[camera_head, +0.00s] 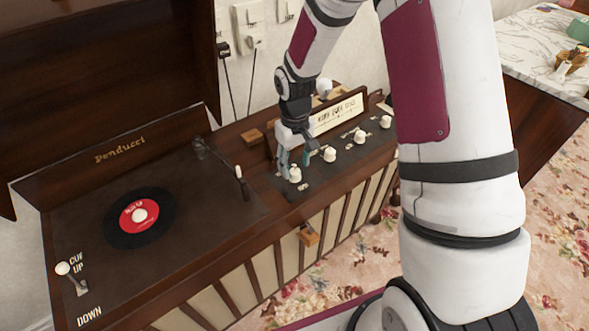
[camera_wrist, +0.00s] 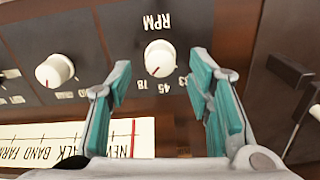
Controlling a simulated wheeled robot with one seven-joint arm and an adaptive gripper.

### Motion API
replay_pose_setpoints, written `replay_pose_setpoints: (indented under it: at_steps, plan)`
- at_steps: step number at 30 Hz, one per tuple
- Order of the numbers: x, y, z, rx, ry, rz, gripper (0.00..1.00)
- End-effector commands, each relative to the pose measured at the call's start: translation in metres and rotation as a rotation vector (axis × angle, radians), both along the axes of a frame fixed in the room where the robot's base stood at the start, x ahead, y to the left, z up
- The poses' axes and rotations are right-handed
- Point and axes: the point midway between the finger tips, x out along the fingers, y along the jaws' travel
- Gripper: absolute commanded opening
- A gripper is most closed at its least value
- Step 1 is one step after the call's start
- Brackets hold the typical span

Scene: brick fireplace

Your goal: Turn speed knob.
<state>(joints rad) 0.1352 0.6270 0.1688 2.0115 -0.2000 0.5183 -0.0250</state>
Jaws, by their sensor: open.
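The speed knob (camera_head: 295,174) is a cream-white round knob on the dark control panel, nearest the turntable in the row. My gripper (camera_head: 289,160) hangs just above and behind this knob. In the wrist view its teal-padded fingers (camera_wrist: 163,85) are apart, one on each side below the knob, with nothing between them. I cannot tell whether a finger touches the knob.
More white knobs (camera_head: 330,154) run along the panel to the right. A lit tuning dial (camera_head: 335,113) stands behind them. The turntable with a red-labelled record (camera_head: 139,215) lies to the left, with its tonearm (camera_head: 241,182) near the panel. A raised lid (camera_head: 110,80) is at the back left.

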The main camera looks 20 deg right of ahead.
Motion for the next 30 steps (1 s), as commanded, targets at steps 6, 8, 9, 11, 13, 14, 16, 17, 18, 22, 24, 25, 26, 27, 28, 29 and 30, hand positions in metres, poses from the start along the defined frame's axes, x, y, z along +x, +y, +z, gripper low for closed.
replay_pose_setpoints:
  at_steps: [6, 8, 9, 11, 13, 14, 16, 17, 18, 22, 24, 25, 26, 27, 28, 29, 30]
  plan:
    - [0.0, 0.0, -0.023, 0.0, 0.002, 0.002, 0.47]
    - [0.0, 0.0, -0.025, 0.0, 0.0, 0.002, 0.47]
    - [0.0, 0.0, -0.026, 0.0, 0.0, 0.002, 0.47]
    - [0.0, 0.0, -0.027, 0.0, -0.001, 0.002, 0.47]
    - [0.0, 0.0, -0.027, 0.0, -0.001, 0.002, 0.47]
    - [0.0, 0.0, -0.027, 0.0, -0.001, 0.002, 0.47]
    - [0.0, 0.0, -0.027, 0.0, 0.0, 0.001, 0.47]
    - [0.0, 0.0, -0.027, 0.0, 0.0, 0.001, 0.47]
    - [0.0, 0.0, -0.027, 0.0, 0.0, 0.001, 0.4]
    - [0.0, 0.0, -0.027, 0.0, 0.0, 0.001, 0.11]
    - [0.0, 0.0, -0.027, 0.0, 0.0, 0.001, 0.0]
    - [0.0, 0.0, -0.027, 0.0, 0.0, 0.001, 0.0]
    - [0.0, 0.0, -0.027, 0.0, 0.0, 0.001, 0.0]
    - [0.0, 0.0, -0.027, 0.0, 0.0, 0.001, 0.0]
    - [0.0, 0.0, -0.027, 0.0, 0.0, 0.002, 0.0]
    - [0.0, 0.0, -0.027, 0.0, 0.0, 0.004, 0.0]
    - [0.0, 0.0, -0.027, 0.0, 0.0, 0.007, 0.0]
